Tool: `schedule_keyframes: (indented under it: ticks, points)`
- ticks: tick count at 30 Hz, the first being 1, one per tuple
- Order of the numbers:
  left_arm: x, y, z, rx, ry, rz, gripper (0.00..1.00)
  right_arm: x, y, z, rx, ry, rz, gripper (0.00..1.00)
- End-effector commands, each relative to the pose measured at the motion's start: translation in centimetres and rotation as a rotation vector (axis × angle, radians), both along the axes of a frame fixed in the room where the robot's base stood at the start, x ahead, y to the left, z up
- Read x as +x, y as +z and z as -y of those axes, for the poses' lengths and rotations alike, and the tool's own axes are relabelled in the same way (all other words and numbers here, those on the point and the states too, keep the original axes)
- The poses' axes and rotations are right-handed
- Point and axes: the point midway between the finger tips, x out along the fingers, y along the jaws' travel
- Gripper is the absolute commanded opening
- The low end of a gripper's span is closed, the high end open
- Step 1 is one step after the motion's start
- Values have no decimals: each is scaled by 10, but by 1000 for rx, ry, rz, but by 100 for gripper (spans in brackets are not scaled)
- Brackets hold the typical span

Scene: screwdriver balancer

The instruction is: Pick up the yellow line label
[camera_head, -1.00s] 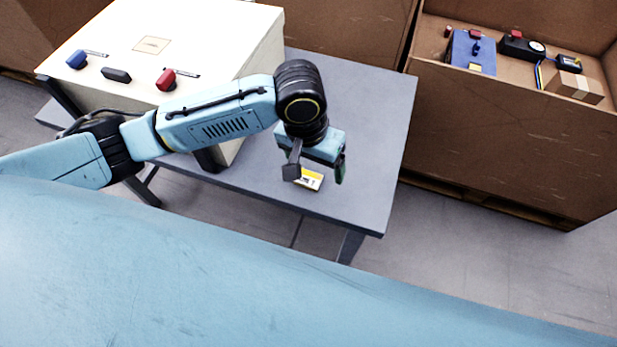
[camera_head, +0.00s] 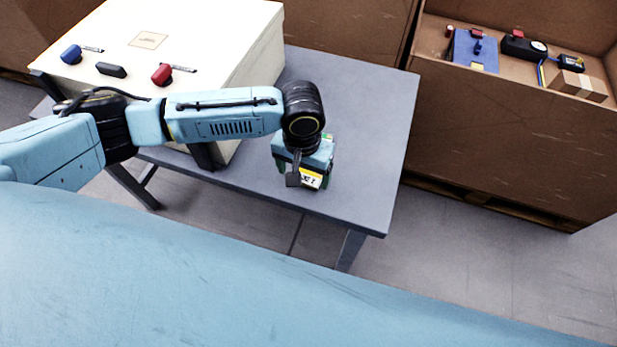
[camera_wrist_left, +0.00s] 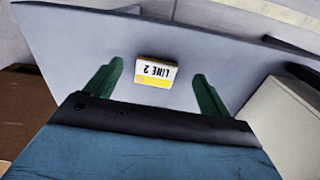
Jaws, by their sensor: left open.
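The yellow line label (camera_wrist_left: 155,73) is a small white and yellow block with "LINE 2" printed on it. It lies on the grey table (camera_head: 375,120) near its front edge. In the head view the label (camera_head: 311,178) is partly covered by my left gripper (camera_head: 304,184). In the left wrist view the green fingers of my left gripper (camera_wrist_left: 152,82) are wide open, one on each side of the label, with a gap to both. The fingers hold nothing. My right gripper is in neither view.
A white box (camera_head: 225,50) with blue, black and red knobs stands on the table, left of my left gripper. A large brown crate (camera_head: 490,130) at the right holds several items, including a blue box (camera_head: 474,50). The right part of the table is clear.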

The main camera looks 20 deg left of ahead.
Motion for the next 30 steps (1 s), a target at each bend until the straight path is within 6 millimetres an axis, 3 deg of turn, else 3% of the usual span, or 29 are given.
schedule_keyframes:
  ticks: [6, 16, 28, 30]
  points:
    - [3, -34, 3, 2, 0, -2, 82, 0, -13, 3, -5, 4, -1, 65]
    - [3, -39, 3, 0, -1, 1, 80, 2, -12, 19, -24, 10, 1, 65]
    - [3, -39, 3, 1, 0, 0, 28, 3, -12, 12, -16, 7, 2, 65]
    - [3, -39, 3, 1, 0, 0, 28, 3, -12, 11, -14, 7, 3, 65]
